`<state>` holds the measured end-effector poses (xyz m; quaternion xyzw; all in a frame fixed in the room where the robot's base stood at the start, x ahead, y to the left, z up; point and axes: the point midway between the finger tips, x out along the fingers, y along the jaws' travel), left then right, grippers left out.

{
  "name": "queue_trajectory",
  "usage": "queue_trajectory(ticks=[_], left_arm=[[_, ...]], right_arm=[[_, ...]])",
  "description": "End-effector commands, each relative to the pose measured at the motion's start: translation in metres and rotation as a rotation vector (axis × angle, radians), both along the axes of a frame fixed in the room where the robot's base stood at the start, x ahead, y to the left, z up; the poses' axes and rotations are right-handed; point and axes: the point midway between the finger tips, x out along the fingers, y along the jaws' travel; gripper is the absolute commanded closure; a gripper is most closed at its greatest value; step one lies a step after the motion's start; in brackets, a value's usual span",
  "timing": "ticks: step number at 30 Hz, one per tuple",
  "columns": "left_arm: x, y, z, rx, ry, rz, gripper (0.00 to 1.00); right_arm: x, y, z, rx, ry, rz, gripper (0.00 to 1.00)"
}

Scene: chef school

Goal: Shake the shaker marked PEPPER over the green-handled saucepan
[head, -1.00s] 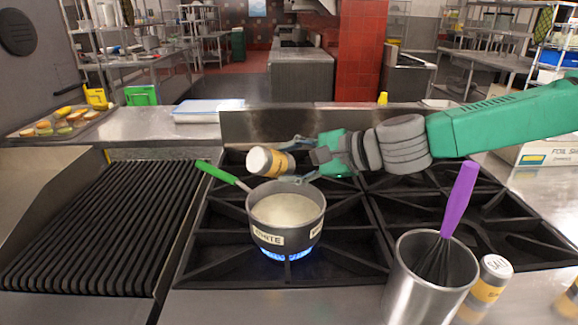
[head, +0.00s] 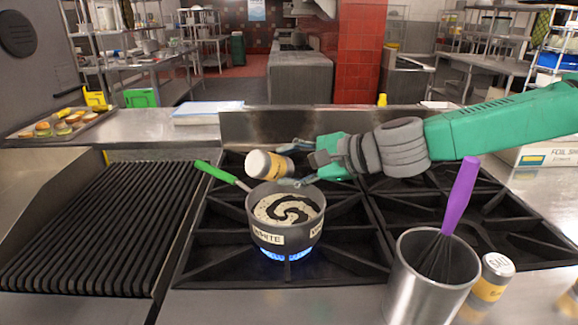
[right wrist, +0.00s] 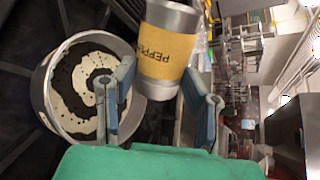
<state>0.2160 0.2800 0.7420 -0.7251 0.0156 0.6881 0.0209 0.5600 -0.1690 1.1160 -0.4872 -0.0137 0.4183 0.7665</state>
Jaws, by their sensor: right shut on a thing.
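The green-handled saucepan (head: 285,222) sits on a lit burner with a blue flame. Its label reads WHITE, and its pale contents carry a dark swirl and specks. It also shows in the right wrist view (right wrist: 50,100). My right gripper (head: 292,163) is shut on the pepper shaker (head: 262,164), which has a yellow band and a metal cap. The shaker is tilted on its side above the pan's back rim, cap to the left. In the right wrist view the shaker (right wrist: 167,50) reads PEPPER between the blue-grey fingers. My left gripper is not in view.
A metal canister (head: 425,280) holding a purple-handled whisk (head: 460,200) stands at the front right, beside the SALT shaker (head: 492,278). A ribbed grill (head: 95,225) lies left of the stove. A tray of food (head: 62,122) is at the back left.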

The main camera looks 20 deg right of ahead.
Motion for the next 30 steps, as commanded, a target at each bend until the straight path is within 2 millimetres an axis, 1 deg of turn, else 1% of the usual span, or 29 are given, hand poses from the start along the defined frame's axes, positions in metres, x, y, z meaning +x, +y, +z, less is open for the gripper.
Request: queue_trajectory(ticks=[1,3,5,8,11,15,16,17,24,26,30], left_arm=[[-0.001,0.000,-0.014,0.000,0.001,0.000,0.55],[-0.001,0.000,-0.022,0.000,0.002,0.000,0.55],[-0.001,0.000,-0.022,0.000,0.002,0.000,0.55],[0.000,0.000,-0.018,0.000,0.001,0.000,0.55],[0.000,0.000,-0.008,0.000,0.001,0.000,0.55],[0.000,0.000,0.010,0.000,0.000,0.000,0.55],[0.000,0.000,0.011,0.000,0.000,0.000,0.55],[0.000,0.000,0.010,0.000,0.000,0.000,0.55],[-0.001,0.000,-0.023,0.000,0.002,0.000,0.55],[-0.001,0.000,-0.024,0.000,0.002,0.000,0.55],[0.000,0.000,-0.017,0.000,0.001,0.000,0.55]], right_arm=[[0.000,0.000,-0.015,0.000,0.001,-0.001,0.95],[0.000,0.000,-0.023,0.000,0.001,-0.001,0.95],[0.000,0.000,-0.023,0.000,0.000,0.000,0.95],[0.000,0.000,-0.018,0.000,-0.002,-0.001,0.95],[0.000,0.000,-0.007,0.001,-0.003,-0.001,0.95],[0.000,0.000,0.013,0.000,-0.002,-0.001,0.95],[0.000,0.000,0.014,0.000,-0.002,-0.001,0.95],[0.000,0.000,0.013,0.000,-0.001,-0.001,0.95],[0.001,0.000,-0.022,0.001,0.001,0.000,0.95],[0.000,0.000,-0.023,0.000,-0.001,-0.001,0.95],[0.000,-0.001,-0.015,0.000,-0.002,-0.001,0.95]])
